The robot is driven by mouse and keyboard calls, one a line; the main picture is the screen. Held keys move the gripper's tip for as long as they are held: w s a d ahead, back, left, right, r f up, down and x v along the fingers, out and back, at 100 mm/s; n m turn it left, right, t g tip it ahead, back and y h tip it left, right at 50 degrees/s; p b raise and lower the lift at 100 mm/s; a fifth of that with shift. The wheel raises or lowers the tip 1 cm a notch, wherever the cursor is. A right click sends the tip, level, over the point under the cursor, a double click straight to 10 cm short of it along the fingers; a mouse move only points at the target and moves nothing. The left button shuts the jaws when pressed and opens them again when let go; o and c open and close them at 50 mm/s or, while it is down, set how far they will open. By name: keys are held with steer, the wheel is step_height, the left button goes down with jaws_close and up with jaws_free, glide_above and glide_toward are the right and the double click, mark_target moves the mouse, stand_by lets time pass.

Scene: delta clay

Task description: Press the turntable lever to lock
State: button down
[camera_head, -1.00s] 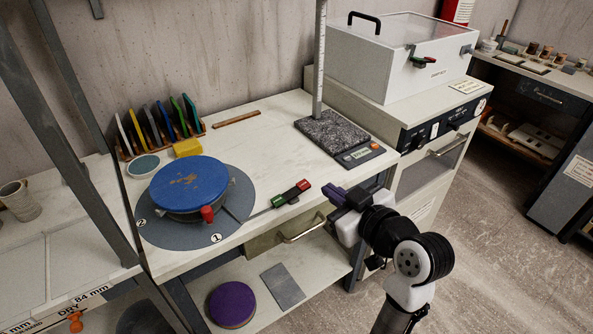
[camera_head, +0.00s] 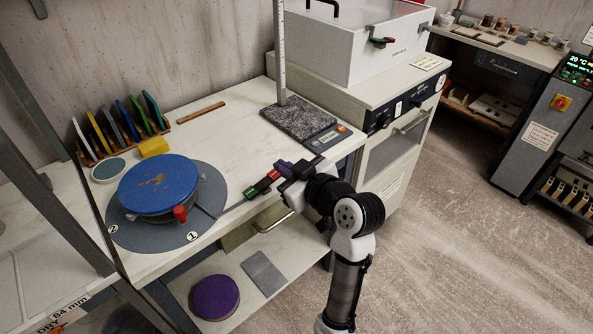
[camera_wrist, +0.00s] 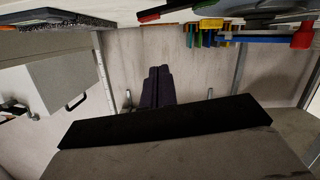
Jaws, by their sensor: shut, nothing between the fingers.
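The turntable (camera_head: 158,184) has a blue top and a grey round base plate marked 1 and 2, with a red knob (camera_head: 180,213) at its rim. Its lever (camera_head: 261,184), a thin rod with a green and red grip, reaches right toward the table's front edge. My gripper (camera_head: 284,169) has its dark purple fingers shut and empty, right beside the red end of the grip. I cannot tell whether they touch. In the wrist view, upside down, the shut fingers (camera_wrist: 158,88) show in the middle and the red of the lever grip (camera_wrist: 149,18) at the top.
A granite-topped scale (camera_head: 299,118) with a tall post stands right of the lever. Colored slabs in a rack (camera_head: 120,128) and a yellow block (camera_head: 154,147) are behind the turntable. A white box (camera_head: 345,42) sits on the cabinet at right. A purple disc (camera_head: 214,297) lies below.

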mark_target(272, 171)
steer(key=p+x, duration=0.1)
steer(key=x, duration=0.2)
steer(key=shift+w+a, duration=0.3)
steer(key=shift+w, duration=0.05)
steer(key=f, duration=0.2)
steer(key=shift+d+f, duration=0.3)
steer(key=shift+w+d+f, duration=0.1)
steer(key=shift+w+f, duration=0.05)
steer(key=shift+f, duration=0.6)
steer(key=m, duration=0.1)
steer(key=f+m+y+p, duration=0.1)
steer(key=m, duration=0.1)
steer(key=shift+w+d+g, duration=0.25)
steer(key=shift+d+g, duration=0.05)
steer(key=shift+d, duration=0.05)
steer(key=shift+r, duration=0.1)
